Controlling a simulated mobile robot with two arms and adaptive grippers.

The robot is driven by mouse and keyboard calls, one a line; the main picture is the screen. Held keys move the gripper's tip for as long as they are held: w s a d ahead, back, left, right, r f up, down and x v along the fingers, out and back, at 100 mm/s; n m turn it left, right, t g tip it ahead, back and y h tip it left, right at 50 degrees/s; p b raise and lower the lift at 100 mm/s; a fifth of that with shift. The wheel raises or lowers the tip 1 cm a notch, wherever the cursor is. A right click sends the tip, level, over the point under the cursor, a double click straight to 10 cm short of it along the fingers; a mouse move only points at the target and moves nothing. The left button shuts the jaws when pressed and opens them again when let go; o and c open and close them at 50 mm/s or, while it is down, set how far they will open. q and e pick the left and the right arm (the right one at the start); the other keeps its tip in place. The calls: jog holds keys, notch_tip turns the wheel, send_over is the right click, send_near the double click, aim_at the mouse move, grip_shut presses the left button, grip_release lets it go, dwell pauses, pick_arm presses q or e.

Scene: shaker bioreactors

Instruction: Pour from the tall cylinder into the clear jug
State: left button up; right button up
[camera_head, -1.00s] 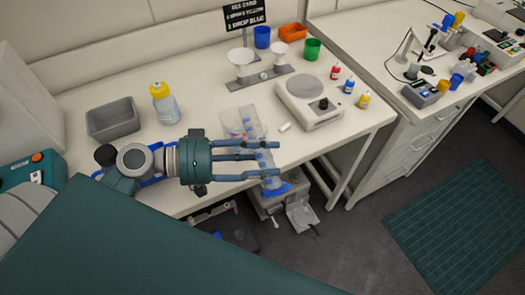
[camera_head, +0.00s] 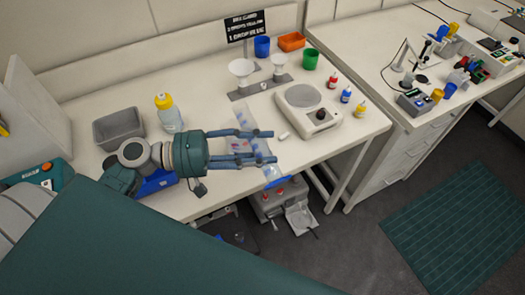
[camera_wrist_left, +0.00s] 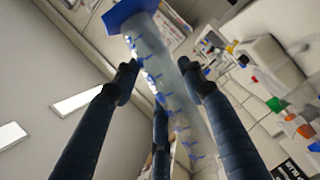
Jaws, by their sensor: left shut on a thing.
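The tall cylinder (camera_head: 271,171) is clear with blue graduations and a blue base (camera_head: 280,182). My left gripper (camera_head: 272,147) is shut on it near the bench's front edge. The cylinder appears tilted, its base toward the front edge and its other end toward the back. In the left wrist view the cylinder (camera_wrist_left: 165,75) runs between the fingers of the gripper (camera_wrist_left: 160,75), with its blue base at the top. A faint clear shape with reddish marks, perhaps the clear jug (camera_head: 237,145), shows behind the fingers, partly hidden. My right gripper is not in view.
A grey tub (camera_head: 119,128) and a yellow-capped bottle (camera_head: 169,115) stand left. A hotplate (camera_head: 308,108), funnel stand (camera_head: 262,86), blue cup (camera_head: 262,47), green cup (camera_head: 310,59) and small dropper bottles (camera_head: 346,95) stand behind and right. The bench's front edge lies under the gripper.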

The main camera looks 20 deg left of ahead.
pick_arm(q)
jog(key=shift+r, duration=0.25)
jog(key=shift+w+a+r+n+p, duration=0.15)
jog(key=shift+r+n+p, duration=0.35)
jog(key=shift+n+p, duration=0.25)
jog(key=shift+r, duration=0.2)
jog(key=shift+a+r+n+h+p, duration=0.1)
jog(key=shift+r+n+h+p, duration=0.35)
jog(key=shift+n, duration=0.2)
jog(key=shift+w+a+r+n+t+p, duration=0.1)
jog(key=shift+r+n+t+p, duration=0.2)
jog(key=shift+p, duration=0.05)
dwell(0.7)
jog(key=shift+r+n+p, duration=0.3)
jog(key=shift+r, duration=0.05)
jog(key=shift+w, duration=0.1)
jog(key=shift+a+r+n+h+p, duration=0.15)
jog(key=shift+r+n+h+p, duration=0.1)
jog(key=shift+r+n+p, duration=0.05)
jog(key=shift+w+a+r+n+p, duration=0.1)
jog(key=shift+w+r+n+p, duration=0.05)
jog(key=shift+r+n+p, duration=0.25)
